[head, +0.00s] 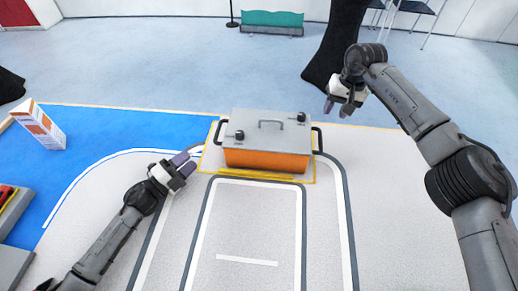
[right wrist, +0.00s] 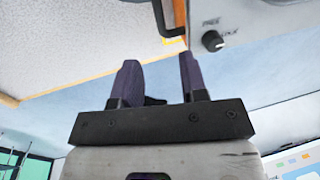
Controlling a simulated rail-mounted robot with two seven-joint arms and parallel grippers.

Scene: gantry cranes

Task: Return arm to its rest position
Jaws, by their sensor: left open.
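An orange box with a grey lid (head: 268,160) sits inside a yellow outline on the mat. It has a handle on top, a black side handle at each end, and two black knobs. My left gripper (head: 186,164) is open and empty, low beside the box's left end and apart from it. My right gripper (head: 336,108) is raised behind and to the right of the box, clear of it. In the right wrist view its purple fingers (right wrist: 158,68) are apart with nothing between them. A black knob on the box (right wrist: 212,41) shows beyond them.
A white and orange carton (head: 38,125) stands on the blue area at the left. Grey trays (head: 12,262) lie at the left edge. A dark column (head: 335,45) rises behind my right gripper. A teal bench (head: 272,20) is far back. The mat in front of the box is clear.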

